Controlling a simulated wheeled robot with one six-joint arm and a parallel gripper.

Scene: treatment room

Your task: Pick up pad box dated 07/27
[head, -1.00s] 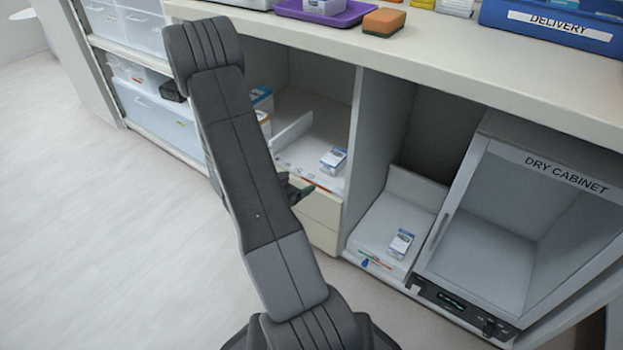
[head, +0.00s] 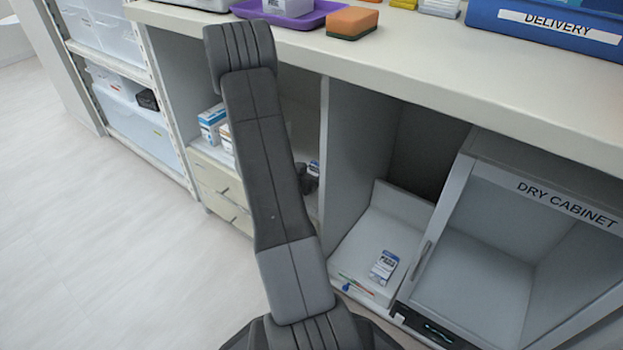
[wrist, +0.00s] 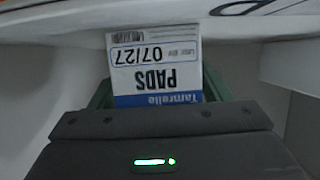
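The pad box (wrist: 155,65) shows upside down in the wrist view, its label reading PADS, Tamrelle and 07/27. My gripper (wrist: 157,88) has its green fingers spread, one at each side of this box. I cannot tell whether they touch it. In the head view my gripper (head: 306,180) is in the compartment left of the divider, mostly hidden by my arm. A small part of a box (head: 315,168) shows beside it. Another white and blue box (head: 383,267) lies on the white tray (head: 350,245) right of the divider; its date is too small to read.
The counter (head: 420,60) overhangs the compartments, and the divider (head: 338,150) stands close to my gripper's right. The dry cabinet (head: 480,250) is at the right. More boxes (head: 212,124) stand at the left of the same compartment. An orange sponge (head: 352,22) and purple tray (head: 320,16) are on the counter.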

